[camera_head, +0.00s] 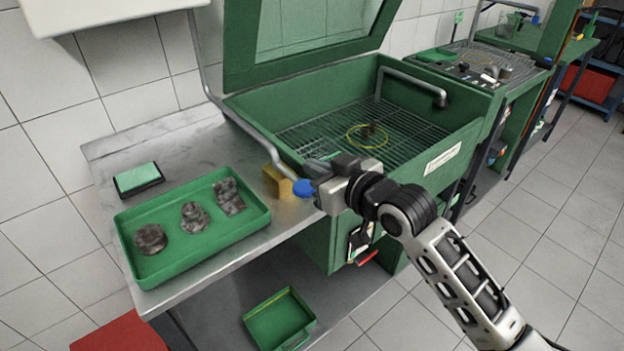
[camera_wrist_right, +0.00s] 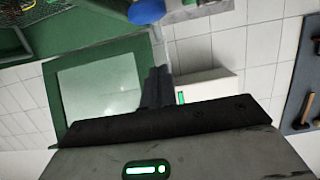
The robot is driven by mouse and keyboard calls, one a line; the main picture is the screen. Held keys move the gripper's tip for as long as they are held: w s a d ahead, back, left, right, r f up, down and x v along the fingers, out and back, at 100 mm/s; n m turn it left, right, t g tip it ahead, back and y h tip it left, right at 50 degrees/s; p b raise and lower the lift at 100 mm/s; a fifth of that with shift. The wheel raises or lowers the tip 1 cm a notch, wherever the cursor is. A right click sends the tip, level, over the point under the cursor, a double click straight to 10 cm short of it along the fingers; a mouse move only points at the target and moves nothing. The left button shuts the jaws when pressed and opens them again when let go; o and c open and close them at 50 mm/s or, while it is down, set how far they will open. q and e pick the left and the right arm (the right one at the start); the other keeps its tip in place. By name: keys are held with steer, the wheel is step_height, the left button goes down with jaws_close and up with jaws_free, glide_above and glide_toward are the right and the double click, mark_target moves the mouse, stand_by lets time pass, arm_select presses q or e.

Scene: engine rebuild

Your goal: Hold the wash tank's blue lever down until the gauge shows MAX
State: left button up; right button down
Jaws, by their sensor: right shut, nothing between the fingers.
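The green wash tank (camera_head: 400,185) stands open in the middle of the head view, its lid raised. Its grey lever tube runs down the left side to a blue knob (camera_head: 303,188). My right gripper (camera_head: 314,168) is shut and empty, close beside the knob at the tank's front left corner. I cannot tell whether it touches the knob. In the right wrist view the shut fingers (camera_wrist_right: 157,86) show below the blue knob (camera_wrist_right: 146,12), with a gap in the picture. No gauge can be read in either view. My left gripper is out of view.
A green tray (camera_head: 255,229) with several dirty metal parts sits on the steel bench (camera_head: 110,147). A yellowish block (camera_head: 277,182) stands behind the knob. A yellow ring (camera_head: 350,134) lies on the tank's grate. A green bin (camera_head: 280,320) is below.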

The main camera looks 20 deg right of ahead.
mark_target(291, 176)
steer(key=shift+x, duration=1)
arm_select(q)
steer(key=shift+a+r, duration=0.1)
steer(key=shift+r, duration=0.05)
arm_select(e)
step_height(291, 176, down, 4)
steer(key=shift+s, duration=0.15)
